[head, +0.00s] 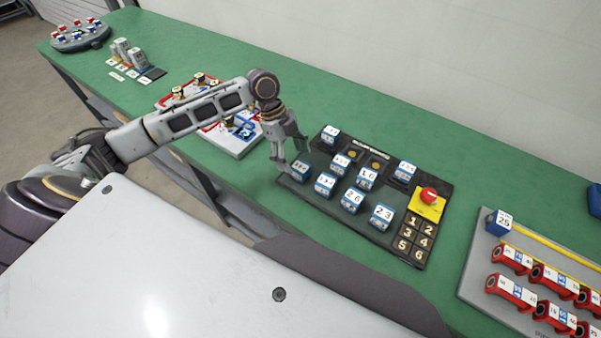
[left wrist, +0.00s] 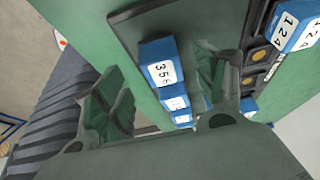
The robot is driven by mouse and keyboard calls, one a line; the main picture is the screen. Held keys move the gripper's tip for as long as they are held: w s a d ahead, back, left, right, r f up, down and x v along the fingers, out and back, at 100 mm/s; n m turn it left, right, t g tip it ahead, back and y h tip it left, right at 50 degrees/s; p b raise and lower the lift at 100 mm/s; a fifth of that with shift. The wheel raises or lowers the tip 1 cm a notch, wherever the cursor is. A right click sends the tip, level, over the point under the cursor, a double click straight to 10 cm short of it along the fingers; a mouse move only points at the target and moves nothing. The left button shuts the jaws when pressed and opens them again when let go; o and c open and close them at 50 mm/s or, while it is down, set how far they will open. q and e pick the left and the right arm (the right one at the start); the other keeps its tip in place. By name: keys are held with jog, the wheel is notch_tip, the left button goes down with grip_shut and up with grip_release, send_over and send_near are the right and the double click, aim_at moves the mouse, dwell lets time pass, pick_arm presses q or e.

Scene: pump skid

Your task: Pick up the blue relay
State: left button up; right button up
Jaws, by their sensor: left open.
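Several blue relays with white number labels sit on a black panel (head: 300,190) on the green bench. The relay (head: 299,172) at the panel's left corner is closest to my left gripper (head: 290,156), which hangs just above and beside it. In the left wrist view a blue relay (left wrist: 161,66), its label seeming to read 356, shows beyond and between the parted fingers of the left gripper (left wrist: 158,88). The gripper is open and empty, and no contact shows. More relays lie behind, partly hidden by a finger. My right gripper is not in view.
The panel also carries a red button on a yellow base (head: 428,198) and a numbered keypad (head: 414,238). A grey board with red parts (head: 515,290) stands at right. A red-edged white board (head: 235,138) lies behind my arm. Bare green bench (head: 400,120) lies behind the panel.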

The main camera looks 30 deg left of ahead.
aim_at(299, 166)
pick_arm(q)
jog(key=shift+d+f, duration=0.15)
jog(key=shift+f, duration=0.1)
jog(key=shift+f, duration=0.1)
jog(key=shift+d+x, duration=0.15)
jog(key=shift+x, duration=1.1)
jog(key=shift+d+x, duration=0.15)
jog(key=shift+x, duration=1.1)
jog(key=shift+c, duration=0.4)
jog(key=c, duration=1.1)
jog(key=shift+c, duration=0.2)
jog(key=shift+r, duration=0.3)
jog(key=shift+r, duration=4.85)
